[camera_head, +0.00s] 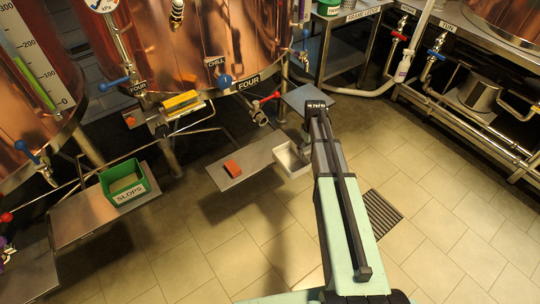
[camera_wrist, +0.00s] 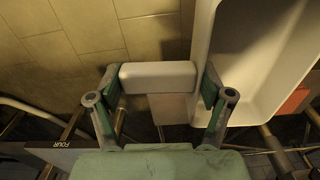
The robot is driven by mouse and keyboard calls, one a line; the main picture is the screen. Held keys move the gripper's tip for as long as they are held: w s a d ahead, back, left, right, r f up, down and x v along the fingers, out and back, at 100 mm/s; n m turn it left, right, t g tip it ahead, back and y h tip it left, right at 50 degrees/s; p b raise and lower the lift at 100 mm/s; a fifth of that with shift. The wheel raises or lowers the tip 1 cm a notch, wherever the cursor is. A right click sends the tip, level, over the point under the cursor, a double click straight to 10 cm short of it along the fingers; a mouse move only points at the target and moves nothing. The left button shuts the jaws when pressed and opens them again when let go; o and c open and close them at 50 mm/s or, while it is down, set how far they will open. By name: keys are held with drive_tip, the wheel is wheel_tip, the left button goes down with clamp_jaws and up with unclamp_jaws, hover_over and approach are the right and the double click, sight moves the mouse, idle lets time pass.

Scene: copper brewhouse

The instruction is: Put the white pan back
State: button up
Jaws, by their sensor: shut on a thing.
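The white pan (camera_head: 291,159) shows in the head view at the right end of a low metal shelf, left of my arm and partly hidden by it. I cannot tell whether it rests on the shelf or hangs above it. In the wrist view the pan (camera_wrist: 245,70) is at the right, an empty open tray with high walls. Its thick white handle (camera_wrist: 158,77) lies across between my fingers. My gripper (camera_wrist: 160,88) is shut on this handle, one finger at each end of it. In the head view my fingers are hidden behind the arm.
An orange block (camera_head: 233,168) lies on the low metal shelf (camera_head: 256,158), left of the pan. A green SLOPS box (camera_head: 123,184) stands on another shelf at left. Copper vessels with pipes and valves (camera_head: 225,80) rise behind. Tiled floor with a drain grate (camera_head: 382,214) is open at right.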

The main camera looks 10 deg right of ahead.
drive_tip(key=f, duration=0.2)
drive_tip(key=w+d+f, duration=0.1)
drive_tip(key=shift+w+f+n+b, duration=0.1)
drive_tip(key=shift+f+n+b, duration=0.05)
drive_tip(key=shift+n+b, duration=0.2)
drive_tip(key=shift+w+a+f, duration=0.1)
drive_tip(key=shift+w+f, duration=0.1)
drive_tip(key=shift+w, duration=0.15)
drive_tip(key=w+a, duration=0.2)
drive_tip(key=w, duration=0.3)
drive_tip(key=w+a, duration=0.3)
drive_tip(key=w, duration=0.2)
drive_tip(key=w+a+b, duration=0.1)
drive_tip(key=w+a, duration=0.1)
drive_tip(key=w, duration=0.3)
drive_tip(key=shift+w+a, duration=0.25)
drive_tip(key=shift+a, duration=0.15)
drive_tip(key=shift+f, duration=1.7)
drive_tip(key=shift+f, duration=0.15)
drive_tip(key=o, duration=1.5)
drive_tip(key=shift+o, duration=0.2)
